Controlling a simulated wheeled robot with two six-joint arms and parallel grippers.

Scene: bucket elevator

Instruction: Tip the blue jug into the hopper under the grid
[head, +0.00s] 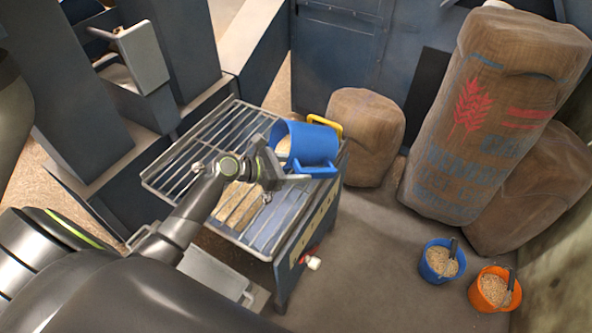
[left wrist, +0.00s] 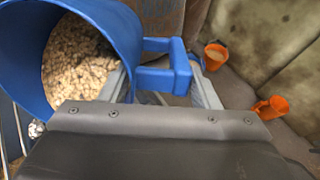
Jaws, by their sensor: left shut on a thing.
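The blue jug (head: 315,146) is over the right end of the grid (head: 190,150), tipped on its side with its mouth to the left. My left gripper (head: 287,178) is shut on the jug's handle; the left wrist view shows the handle (left wrist: 165,80) between the fingers. In that view, pale grain (left wrist: 78,65) lies inside the jug (left wrist: 122,28). The grid covers the hopper (head: 296,245), and a pale heap (head: 236,206) shows between its bars. I cannot tell whether grain is falling. My right gripper is not in view.
A yellow handle-like part (head: 328,124) shows behind the jug. A small sack (head: 365,135) and a large printed sack (head: 490,120) stand to the right. A blue bucket (head: 441,261) and an orange bucket (head: 494,289), both with grain, stand on the floor. Floor between is clear.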

